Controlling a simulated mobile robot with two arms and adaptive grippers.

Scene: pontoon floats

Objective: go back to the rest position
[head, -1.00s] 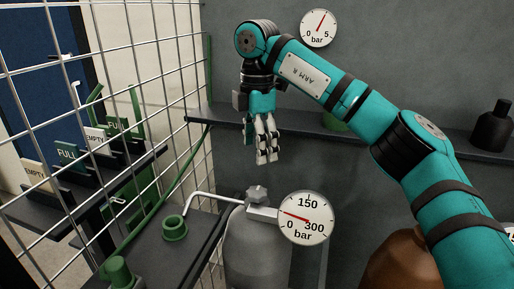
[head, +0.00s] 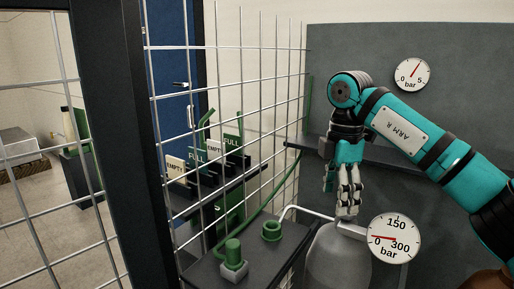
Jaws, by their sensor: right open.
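My right gripper (head: 347,205) hangs pointing down at the right of the view, at the end of my teal right arm. Its fingers are open and I see nothing between them. It is above or in front of the grey gas cylinder (head: 338,258); I cannot tell how far apart they are. My left gripper is not in view.
A wire mesh fence (head: 225,75) with a dark post (head: 125,130) stands at the left. A bench (head: 245,250) holds a green ring (head: 271,230) and a green knob (head: 233,252). Gauges (head: 395,238) and (head: 412,75) are near my arm. EMPTY and FULL signs (head: 197,165) stand behind the mesh.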

